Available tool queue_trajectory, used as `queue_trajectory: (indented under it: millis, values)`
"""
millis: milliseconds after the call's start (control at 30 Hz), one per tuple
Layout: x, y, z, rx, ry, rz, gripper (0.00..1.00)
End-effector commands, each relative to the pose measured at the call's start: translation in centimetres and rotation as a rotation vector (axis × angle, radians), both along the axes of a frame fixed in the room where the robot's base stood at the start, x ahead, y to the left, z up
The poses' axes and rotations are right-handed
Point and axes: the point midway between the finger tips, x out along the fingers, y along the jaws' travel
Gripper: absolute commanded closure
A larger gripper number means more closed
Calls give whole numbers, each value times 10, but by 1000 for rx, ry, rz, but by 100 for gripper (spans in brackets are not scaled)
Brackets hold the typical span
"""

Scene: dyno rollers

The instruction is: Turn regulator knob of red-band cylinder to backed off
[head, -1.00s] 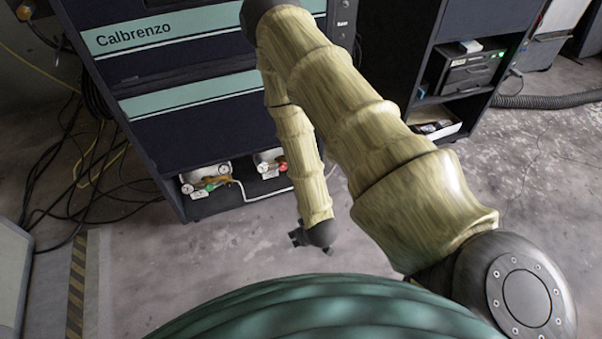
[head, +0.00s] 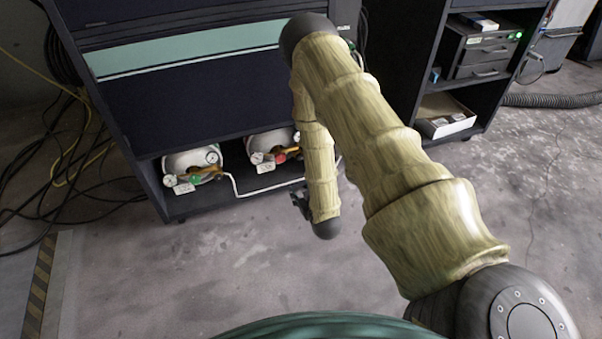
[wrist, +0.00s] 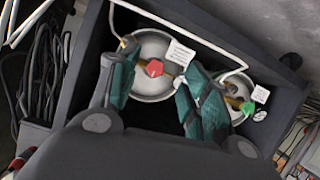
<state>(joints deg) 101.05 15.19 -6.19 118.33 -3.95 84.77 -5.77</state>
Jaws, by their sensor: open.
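Two pale cylinders lie in the cabinet's low bay. The right cylinder in the head view (head: 262,142) carries a red knob (head: 280,157), gauges and a white tag; the left one (head: 190,160) carries a green knob (head: 184,188). I cannot make out a band on either. My gripper (head: 300,203) is low in front of the bay, right of the red knob. In the wrist view my gripper (wrist: 163,58) is open, its green fingers apart, with the red knob (wrist: 154,68) showing between them, not visibly touched. The green knob (wrist: 247,107) is right of the fingers.
The bay's dark floor edge (head: 215,206) and side walls frame the cylinders. A white hose (head: 255,190) runs along the bay front. Black cables (head: 75,165) lie left of the cabinet. Another dark cabinet (head: 400,50) stands right. The floor in front is clear.

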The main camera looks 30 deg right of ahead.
Motion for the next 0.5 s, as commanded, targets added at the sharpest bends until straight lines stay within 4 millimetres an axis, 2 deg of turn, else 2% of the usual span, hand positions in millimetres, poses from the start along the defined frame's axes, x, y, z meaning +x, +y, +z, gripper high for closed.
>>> queue_trajectory:
  millis: [33, 300, 500]
  values:
    - [7, -8, -18, -13, -33, -5, 53]
    - [37, -44, -42, -81, -210, -20, 53]
    - [52, -65, -51, -127, -316, -28, 53]
